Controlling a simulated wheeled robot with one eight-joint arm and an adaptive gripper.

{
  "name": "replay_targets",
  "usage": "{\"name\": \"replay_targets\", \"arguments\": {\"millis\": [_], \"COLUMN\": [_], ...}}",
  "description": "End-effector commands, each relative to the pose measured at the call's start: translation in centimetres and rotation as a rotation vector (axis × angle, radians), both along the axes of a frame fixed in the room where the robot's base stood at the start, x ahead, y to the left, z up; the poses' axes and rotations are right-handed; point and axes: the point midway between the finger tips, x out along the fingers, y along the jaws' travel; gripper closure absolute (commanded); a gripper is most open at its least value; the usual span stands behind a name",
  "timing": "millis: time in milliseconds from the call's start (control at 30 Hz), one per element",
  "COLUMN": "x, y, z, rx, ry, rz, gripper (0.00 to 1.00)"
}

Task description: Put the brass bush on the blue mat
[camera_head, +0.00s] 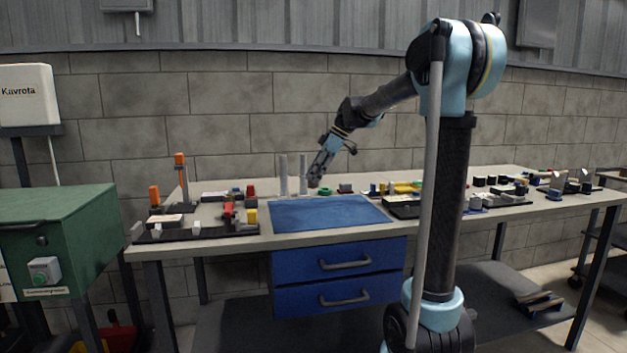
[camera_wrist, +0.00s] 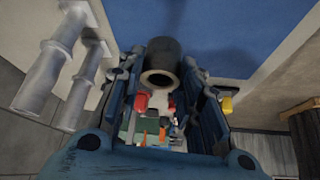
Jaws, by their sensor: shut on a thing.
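The blue mat (camera_head: 330,212) lies flat on the workbench, above the blue drawers, and is bare. It fills much of the wrist view's top (camera_wrist: 220,35). My gripper (camera_head: 315,182) points down near the mat's back edge in the head view. In the wrist view my gripper (camera_wrist: 161,68) is shut on a short hollow cylinder, the brass bush (camera_wrist: 160,60). The bush looks dark there, with a brownish rim around its hole. The bush appears against the mat in the wrist view. Its height above the bench is hard to tell.
Two pale upright posts (camera_head: 283,175) stand behind the mat, close to my gripper. A green ring (camera_head: 325,191) lies near the mat's back edge. A red clamp (camera_head: 229,212) and a yellow block (camera_head: 252,216) stand left of the mat. Several small parts crowd the bench's right side.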

Motion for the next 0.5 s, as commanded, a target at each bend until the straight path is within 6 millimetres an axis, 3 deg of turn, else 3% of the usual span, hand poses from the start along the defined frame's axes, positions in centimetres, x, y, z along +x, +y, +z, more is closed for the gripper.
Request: {"name": "replay_targets", "arguments": {"millis": [133, 500], "x": [-0.60, -0.61], "y": [0.65, 0.65], "z": [-1.09, -1.20], "rx": [0.001, 0.001], "ry": [0.001, -0.005], "rz": [0.025, 0.027], "gripper": [1.00, 1.00]}}
